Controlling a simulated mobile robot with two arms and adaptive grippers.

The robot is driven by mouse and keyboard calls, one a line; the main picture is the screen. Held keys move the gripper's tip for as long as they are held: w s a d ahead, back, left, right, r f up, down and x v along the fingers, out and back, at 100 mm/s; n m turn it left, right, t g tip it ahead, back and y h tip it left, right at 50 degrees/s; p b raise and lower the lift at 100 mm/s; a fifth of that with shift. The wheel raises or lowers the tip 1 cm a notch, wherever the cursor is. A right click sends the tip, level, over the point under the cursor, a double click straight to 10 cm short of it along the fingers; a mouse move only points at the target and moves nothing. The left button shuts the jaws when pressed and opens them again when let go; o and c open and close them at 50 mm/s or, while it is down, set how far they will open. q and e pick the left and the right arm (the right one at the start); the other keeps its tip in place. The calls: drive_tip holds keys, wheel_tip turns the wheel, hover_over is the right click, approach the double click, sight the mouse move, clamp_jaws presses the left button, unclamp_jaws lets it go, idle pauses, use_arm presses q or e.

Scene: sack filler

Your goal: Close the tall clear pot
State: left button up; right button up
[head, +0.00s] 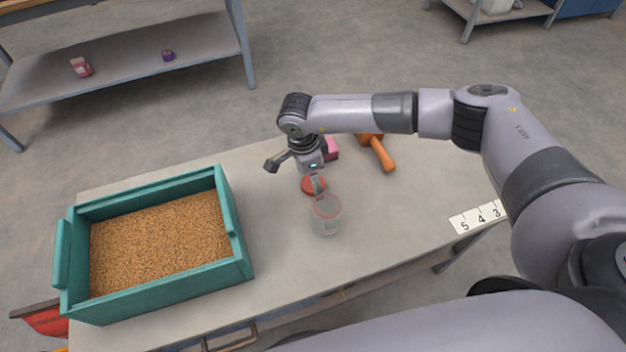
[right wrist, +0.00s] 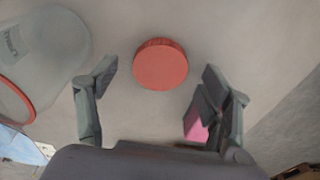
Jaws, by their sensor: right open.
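The tall clear pot (head: 326,216) stands upright on the table with a red ring at its rim. In the right wrist view the pot (right wrist: 48,50) is at the upper left, outside the fingers. A round red lid (head: 308,187) lies flat on the table just behind the pot, apart from it. In the right wrist view the lid (right wrist: 160,64) sits ahead of and between the two fingers. My right gripper (head: 294,173) is open and empty above the lid; its fingers (right wrist: 162,85) are wide apart and do not visibly touch it. My left gripper is not seen.
A teal crate (head: 243,262) of grain fills the table's left side. Behind my right gripper are a pink object (head: 331,149) and an orange-handled tool (head: 380,154). A numbered white strip (head: 478,217) lies at the right edge. The table between pot and strip is clear.

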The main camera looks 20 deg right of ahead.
drive_tip(key=shift+f, duration=0.6)
drive_tip(key=shift+c, duration=0.4)
drive_tip(key=c, duration=0.8)
